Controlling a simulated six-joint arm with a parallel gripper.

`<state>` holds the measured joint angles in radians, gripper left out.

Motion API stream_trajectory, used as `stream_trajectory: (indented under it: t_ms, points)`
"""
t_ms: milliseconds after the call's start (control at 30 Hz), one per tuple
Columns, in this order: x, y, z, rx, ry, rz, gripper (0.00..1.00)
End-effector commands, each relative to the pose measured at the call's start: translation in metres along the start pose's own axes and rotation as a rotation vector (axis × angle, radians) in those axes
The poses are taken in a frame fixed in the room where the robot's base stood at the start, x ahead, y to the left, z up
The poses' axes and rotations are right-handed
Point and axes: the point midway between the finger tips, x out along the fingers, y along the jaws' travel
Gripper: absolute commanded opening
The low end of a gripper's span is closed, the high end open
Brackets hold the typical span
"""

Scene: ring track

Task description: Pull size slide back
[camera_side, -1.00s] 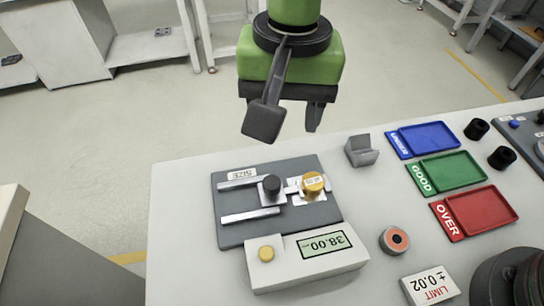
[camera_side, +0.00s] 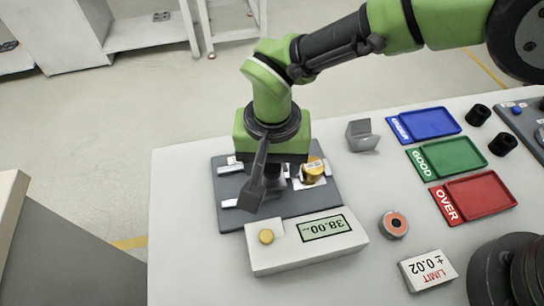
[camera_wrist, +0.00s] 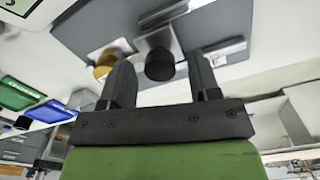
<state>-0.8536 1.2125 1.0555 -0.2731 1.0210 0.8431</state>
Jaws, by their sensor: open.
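The size slide's dark round knob (camera_wrist: 160,64) shows in the wrist view, between and just beyond the two fingertips of my gripper (camera_wrist: 163,72). My gripper is open, with a finger on either side of the knob in that view; whether it touches the knob I cannot tell. In the side view my gripper (camera_side: 262,185) is low over the grey size gauge plate (camera_side: 315,205) and hides the knob and much of the rails. A brass ring (camera_side: 313,168) sits at the right end of the slide, also seen in the wrist view (camera_wrist: 104,66).
The readout box (camera_side: 325,235) in front shows 38.00 and has a yellow button (camera_side: 266,236). Blue (camera_side: 430,123), green (camera_side: 452,156) and red (camera_side: 476,195) trays lie to the right. A grey block (camera_side: 362,135) and a round button (camera_side: 394,224) stand nearby.

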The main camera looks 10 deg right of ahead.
Motion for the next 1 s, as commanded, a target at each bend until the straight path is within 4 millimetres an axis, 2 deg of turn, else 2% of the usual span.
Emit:
stream_trajectory:
  t_ms: [167,267,433,567,1000]
  points:
    - [0.000,0.000,0.000,0.000,0.000,0.000,0.56]
    - [0.000,0.000,0.000,0.000,0.000,0.000,0.38]
    - [0.000,0.000,0.000,0.000,0.000,0.000,0.00]
    - [0.000,-0.001,0.000,-0.001,0.000,0.000,0.00]
    - [0.000,-0.026,0.006,-0.001,0.002,-0.003,0.00]
